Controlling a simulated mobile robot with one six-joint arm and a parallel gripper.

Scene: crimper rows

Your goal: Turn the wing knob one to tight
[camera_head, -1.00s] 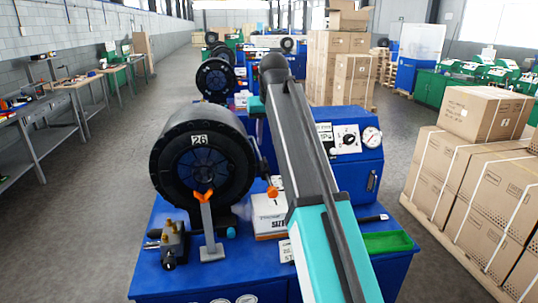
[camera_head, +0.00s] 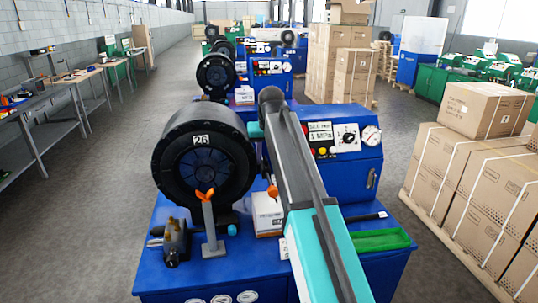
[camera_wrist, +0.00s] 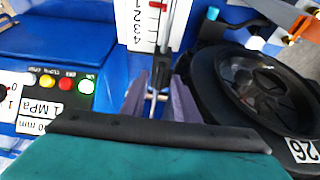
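In the wrist view the two purple fingers of my gripper (camera_wrist: 157,97) are apart. A small dark block with a thin metal pin (camera_wrist: 160,75) shows in the gap between them, in front of a white scale plate (camera_wrist: 138,22) with a red mark. I cannot tell whether this block is the wing knob, or whether the fingers touch it. The crimper's black round head (camera_wrist: 262,80), marked 26, is just to the right. In the head view the crimper (camera_head: 200,165) stands on a blue bench; my arm hides my fingers there.
The blue control cabinet (camera_head: 345,170) with a dial, gauge and 1 MPa display stands right of my arm. An orange-topped stand (camera_head: 210,225), a dark fitting (camera_head: 176,243) and a green tray (camera_head: 380,240) are on the bench. Strapped cartons (camera_head: 460,190) stand at the right.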

